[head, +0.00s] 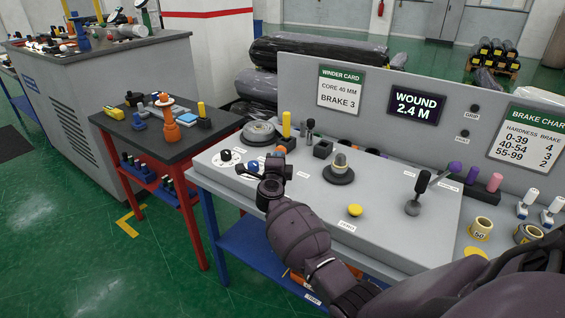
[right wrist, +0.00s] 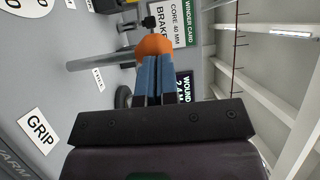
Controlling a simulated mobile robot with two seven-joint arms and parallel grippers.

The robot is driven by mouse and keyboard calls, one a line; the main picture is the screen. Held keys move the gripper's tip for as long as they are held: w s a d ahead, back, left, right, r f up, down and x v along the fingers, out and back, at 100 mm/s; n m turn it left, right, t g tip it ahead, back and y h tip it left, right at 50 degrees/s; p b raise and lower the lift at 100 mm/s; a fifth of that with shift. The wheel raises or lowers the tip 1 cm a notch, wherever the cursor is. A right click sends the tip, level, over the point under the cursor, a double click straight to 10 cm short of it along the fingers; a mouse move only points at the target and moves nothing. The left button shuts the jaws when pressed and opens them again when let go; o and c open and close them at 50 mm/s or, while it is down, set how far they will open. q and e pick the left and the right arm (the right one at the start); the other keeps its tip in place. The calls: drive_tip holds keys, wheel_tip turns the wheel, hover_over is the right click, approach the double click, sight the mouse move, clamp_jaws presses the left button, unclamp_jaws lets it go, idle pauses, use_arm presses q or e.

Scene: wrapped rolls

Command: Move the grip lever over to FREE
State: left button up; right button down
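My right gripper (head: 270,172) reaches over the left part of the grey winder panel (head: 390,225). In the right wrist view its blue fingers (right wrist: 156,80) lie close together with only a narrow gap. An orange knob (right wrist: 154,45) is right at the fingertips, wider than that gap; whether they touch it I cannot tell. A grey rod (right wrist: 100,60) runs left beside the knob. A GRIP label (right wrist: 40,131) lies on the panel at left. The grip lever is largely hidden by my gripper in the head view. My left gripper is out of view.
A yellow post (head: 286,123), a dark round base with a core (head: 340,170), a yellow button (head: 354,210) and a black-knobbed lever (head: 417,190) stand on the panel. A backboard (head: 430,135) rises behind. A red-legged side table (head: 165,135) stands left.

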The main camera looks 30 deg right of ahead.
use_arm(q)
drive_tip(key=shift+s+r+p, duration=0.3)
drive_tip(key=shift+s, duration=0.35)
use_arm(e)
drive_tip(key=w+d, duration=0.2)
drive_tip(key=d, duration=0.5)
drive_tip(key=shift+w+r, duration=0.25)
drive_tip(key=shift+w, duration=0.15)
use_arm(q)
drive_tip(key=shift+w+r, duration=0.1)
use_arm(e)
drive_tip(key=shift+d+r, duration=0.1)
drive_tip(key=shift+d, duration=0.05)
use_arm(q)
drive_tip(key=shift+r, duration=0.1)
use_arm(e)
drive_tip(key=shift+r, duration=0.1)
